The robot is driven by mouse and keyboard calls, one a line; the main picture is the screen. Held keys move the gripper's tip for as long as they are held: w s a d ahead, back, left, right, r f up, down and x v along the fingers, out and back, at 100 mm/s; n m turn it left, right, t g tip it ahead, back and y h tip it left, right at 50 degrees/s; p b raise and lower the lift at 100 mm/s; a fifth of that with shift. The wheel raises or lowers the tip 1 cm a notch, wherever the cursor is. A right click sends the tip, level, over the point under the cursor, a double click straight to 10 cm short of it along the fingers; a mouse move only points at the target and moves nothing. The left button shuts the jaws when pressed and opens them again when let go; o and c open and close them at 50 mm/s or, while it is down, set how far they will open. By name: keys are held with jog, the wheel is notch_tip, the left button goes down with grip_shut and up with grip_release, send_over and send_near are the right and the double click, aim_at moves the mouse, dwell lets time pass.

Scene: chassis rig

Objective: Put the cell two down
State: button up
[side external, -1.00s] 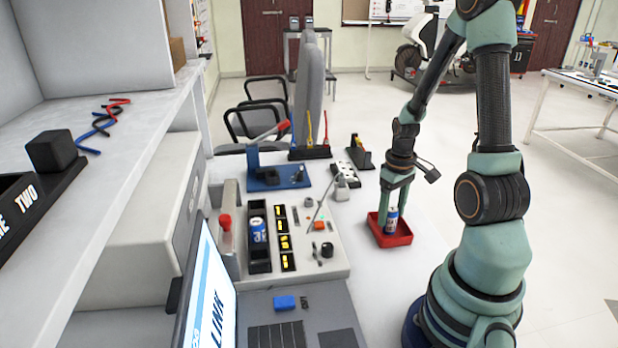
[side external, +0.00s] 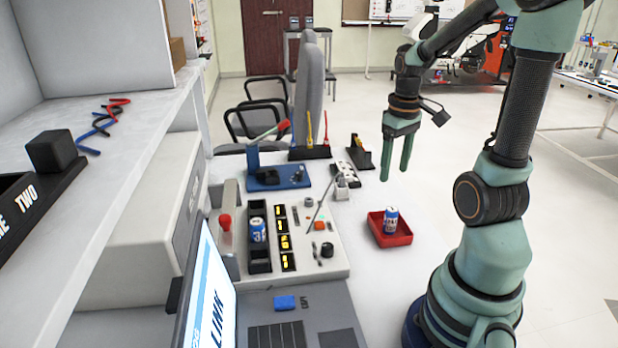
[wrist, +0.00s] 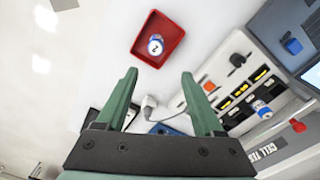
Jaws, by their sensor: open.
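A blue and white cell (side external: 391,222) stands upright in the red tray (side external: 405,239) on the bench. In the wrist view its top (wrist: 155,45) carries a "2", and it stands inside the tray (wrist: 171,29) near the middle. My gripper (side external: 395,175) is open and empty, raised well above the tray and apart from the cell. In the wrist view, my open fingers (wrist: 160,80) have clear space between them. Another blue and white cell (side external: 258,229) sits in the black slotted holder (side external: 260,266) on the grey panel.
The control panel (side external: 332,258) with yellow displays and a knob lies left of the tray. A blue lever press (side external: 275,181) and a black rack (side external: 310,153) stand behind it.

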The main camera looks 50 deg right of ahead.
jog(key=w+a+r+n+t, duration=0.1)
jog(key=w+a+r, duration=0.1)
jog(key=a, duration=0.5)
jog(key=w+a+r+n+t, duration=0.1)
jog(key=w+a+r+t, duration=0.1)
jog(key=a, duration=0.5)
jog(key=w+a+r+n+t, duration=0.1)
jog(key=a+r+t, duration=0.1)
jog(key=a+r, duration=0.2)
jog(key=a, duration=0.3)
jog(key=shift+w+r, duration=0.2)
jog(key=shift+w, duration=0.2)
